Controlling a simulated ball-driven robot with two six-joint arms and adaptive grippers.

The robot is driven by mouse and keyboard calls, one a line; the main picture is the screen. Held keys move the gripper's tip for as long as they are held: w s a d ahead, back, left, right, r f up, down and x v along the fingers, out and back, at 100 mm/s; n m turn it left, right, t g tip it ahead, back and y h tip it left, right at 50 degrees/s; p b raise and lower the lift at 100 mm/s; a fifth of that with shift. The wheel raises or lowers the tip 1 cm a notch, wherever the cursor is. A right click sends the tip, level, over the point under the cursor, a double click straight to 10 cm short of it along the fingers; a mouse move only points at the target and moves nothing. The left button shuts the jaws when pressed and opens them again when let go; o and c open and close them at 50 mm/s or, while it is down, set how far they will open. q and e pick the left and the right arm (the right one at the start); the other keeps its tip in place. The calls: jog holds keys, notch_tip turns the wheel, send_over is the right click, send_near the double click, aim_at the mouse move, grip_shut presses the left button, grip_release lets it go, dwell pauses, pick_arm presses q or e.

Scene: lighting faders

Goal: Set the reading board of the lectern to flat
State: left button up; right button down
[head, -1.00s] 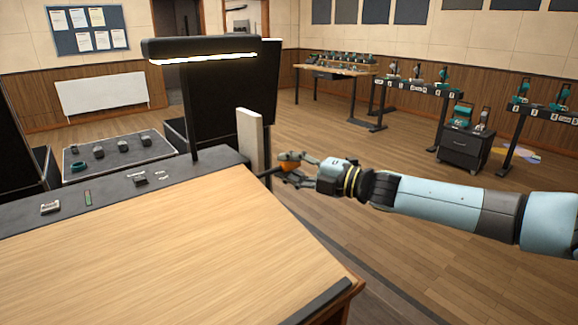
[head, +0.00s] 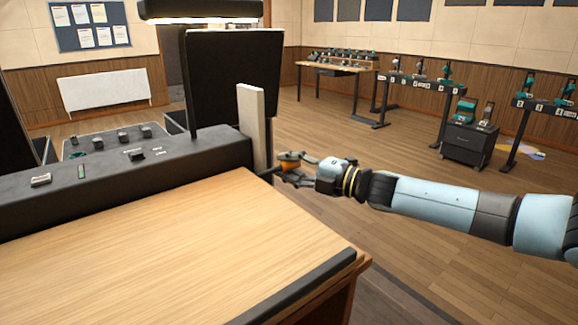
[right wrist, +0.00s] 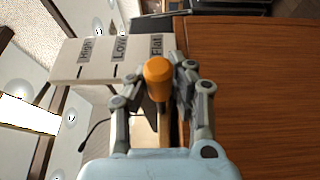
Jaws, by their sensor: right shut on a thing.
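The lectern's wooden reading board (head: 190,250) fills the lower left of the head view, its far edge below the top of the dark control strip (head: 110,160). A pale upright plate (head: 251,128) stands at its right side. In the right wrist view the plate (right wrist: 100,60) reads High, Low and Flat. The orange knob (right wrist: 158,72) of a lever is beside the Flat mark. My right gripper (head: 292,166) is shut on this knob (head: 290,157), with its fingers (right wrist: 160,85) on either side. The left gripper is not in view.
A lamp bar (head: 200,12) and a dark upright panel (head: 232,80) stand behind the lectern. Long benches with devices (head: 418,84) and a small black cabinet (head: 468,140) stand back right. The wooden floor between them and my right arm is clear.

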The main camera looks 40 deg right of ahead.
jog(key=shift+s+f, duration=0.2)
jog(key=shift+f, duration=0.15)
jog(key=c, duration=1.6)
grip_release()
jog(key=o, duration=0.5)
jog(key=shift+r, duration=0.1)
jog(key=v, duration=1.2)
